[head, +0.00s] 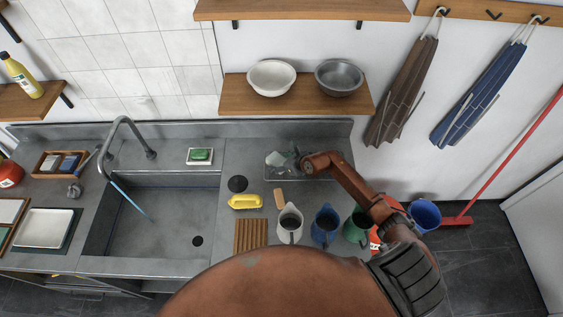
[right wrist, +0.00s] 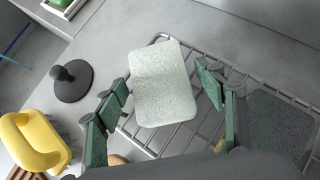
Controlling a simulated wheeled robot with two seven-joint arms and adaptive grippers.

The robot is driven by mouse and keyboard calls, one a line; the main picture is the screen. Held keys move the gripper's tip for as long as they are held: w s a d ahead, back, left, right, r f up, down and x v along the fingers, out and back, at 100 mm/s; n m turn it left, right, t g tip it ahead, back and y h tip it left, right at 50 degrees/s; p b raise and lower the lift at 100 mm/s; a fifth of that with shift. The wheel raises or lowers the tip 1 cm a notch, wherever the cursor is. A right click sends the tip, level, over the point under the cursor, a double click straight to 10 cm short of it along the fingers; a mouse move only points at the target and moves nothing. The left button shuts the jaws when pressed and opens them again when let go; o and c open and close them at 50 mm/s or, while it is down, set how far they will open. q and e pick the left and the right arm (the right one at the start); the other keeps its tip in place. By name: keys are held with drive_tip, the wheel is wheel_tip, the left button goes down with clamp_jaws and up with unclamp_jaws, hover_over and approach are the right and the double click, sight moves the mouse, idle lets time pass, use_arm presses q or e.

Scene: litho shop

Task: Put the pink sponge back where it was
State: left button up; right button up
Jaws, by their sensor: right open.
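I see no pink sponge in either view. A pale, speckled, grey-white sponge-like block (right wrist: 163,85) lies on the wire rack (right wrist: 200,128), between the spread fingers of my right gripper (right wrist: 160,92). It also shows as a pale piece in the head view (head: 274,159). A gap shows on both sides of the block, so the fingers are apart from it. In the head view my right gripper (head: 300,162) is over the rack (head: 312,180) and hides part of it. A dark speckled block (right wrist: 280,125) lies at the right of the rack. My left gripper is out of view.
White (head: 290,224), blue (head: 325,226) and green (head: 356,227) jugs stand in front. Green soap (head: 200,155) sits behind the sink (head: 150,225).

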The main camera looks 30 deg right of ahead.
drive_tip(key=b+v, duration=0.1)
drive_tip(key=v, duration=1.1)
drive_tip(key=shift+f, duration=0.1)
idle(1.0)
